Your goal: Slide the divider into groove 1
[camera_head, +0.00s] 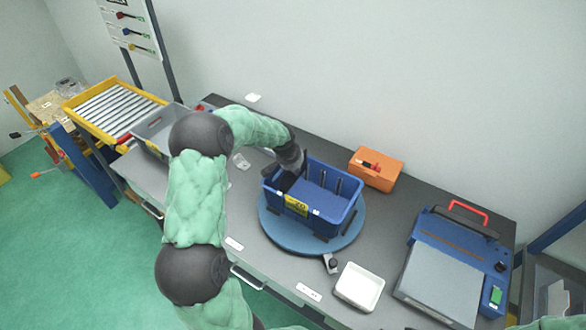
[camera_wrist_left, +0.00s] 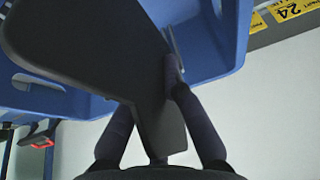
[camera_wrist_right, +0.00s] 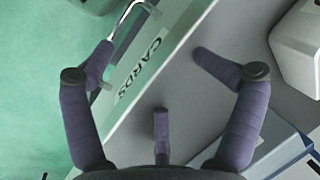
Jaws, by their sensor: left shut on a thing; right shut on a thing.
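The blue bin (camera_head: 338,206) with a yellow label stands on a round blue turntable (camera_head: 352,238). Thin upright ribs show on its inner wall; I cannot tell which groove is number 1. My left gripper (camera_head: 289,168) is at the bin's left end. In the left wrist view its fingers (camera_wrist_left: 160,95) are shut on a dark flat divider (camera_wrist_left: 90,50), which reaches over the blue bin wall (camera_wrist_left: 215,45). The divider's far edge and its seating are hidden.
An orange box (camera_head: 377,170) stands behind the bin. A white tray (camera_head: 359,287) and a blue-grey machine with a red handle (camera_head: 440,262) are to the right. A grey tray (camera_head: 152,133) is at left. A drawer handle (camera_wrist_right: 125,25) lies below my right gripper.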

